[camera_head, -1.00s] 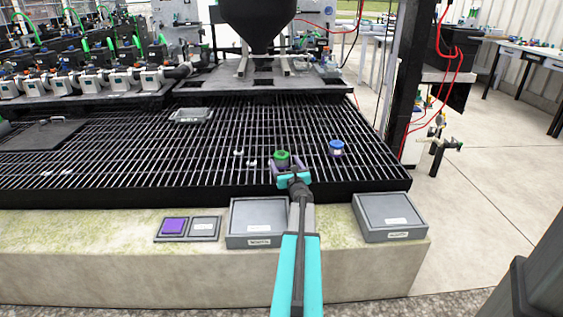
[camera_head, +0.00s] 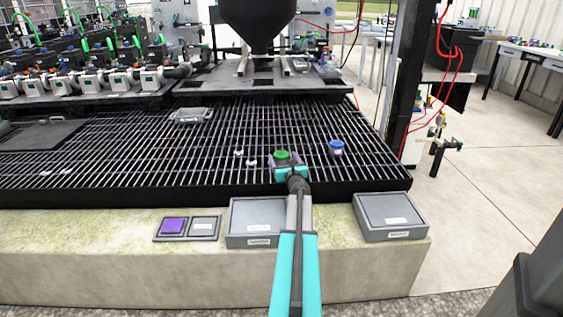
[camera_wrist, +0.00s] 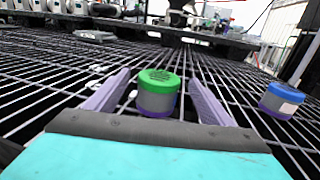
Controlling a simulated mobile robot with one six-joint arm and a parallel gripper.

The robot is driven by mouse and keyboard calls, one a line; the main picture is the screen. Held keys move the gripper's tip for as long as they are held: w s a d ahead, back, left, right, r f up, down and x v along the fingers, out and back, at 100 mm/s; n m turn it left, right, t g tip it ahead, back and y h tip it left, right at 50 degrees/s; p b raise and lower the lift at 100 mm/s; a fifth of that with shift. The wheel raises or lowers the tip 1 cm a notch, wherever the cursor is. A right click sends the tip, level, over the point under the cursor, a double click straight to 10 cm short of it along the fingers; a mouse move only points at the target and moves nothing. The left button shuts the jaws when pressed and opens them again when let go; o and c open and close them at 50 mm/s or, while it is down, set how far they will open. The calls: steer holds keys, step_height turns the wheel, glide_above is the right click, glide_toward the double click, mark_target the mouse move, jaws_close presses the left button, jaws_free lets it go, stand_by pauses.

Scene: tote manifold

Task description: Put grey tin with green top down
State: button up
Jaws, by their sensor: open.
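The grey tin with a green top (camera_wrist: 158,98) stands upright on the black grating, with a purple band at its base. It also shows in the head view (camera_head: 282,155), partly hidden by my gripper. My gripper (camera_wrist: 156,88) is open, with its two purple fingers on either side of the tin. A gap shows between the tin and each finger in the wrist view. The tin sits between the fingers, apart from the teal palm.
A grey tin with a blue top (camera_head: 336,148) stands to the right on the grating (camera_head: 110,170). Small white pieces (camera_head: 251,163) lie to the left. Grey trays (camera_head: 258,217) (camera_head: 390,212) and a purple pad (camera_head: 173,225) rest on the front ledge.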

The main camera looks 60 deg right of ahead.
mark_target(282, 155)
steer(key=shift+w+d, duration=0.5)
steer(key=c, duration=1.3)
steer(key=shift+r, duration=0.15)
steer(key=shift+r+p, duration=0.3)
steer(key=shift+r, duration=0.25)
step_height(282, 155, up, 2)
steer(key=shift+r+p, duration=0.15)
steer(key=shift+p, duration=0.4)
steer(key=v, duration=0.5)
steer(key=p+v, duration=0.1)
steer(key=v, duration=0.4)
steer(key=r+v, duration=0.1)
steer(key=v, duration=0.5)
steer(key=shift+s+d+r+p, duration=0.1)
steer(key=shift+r+p, duration=0.05)
steer(key=shift+p, duration=0.25)
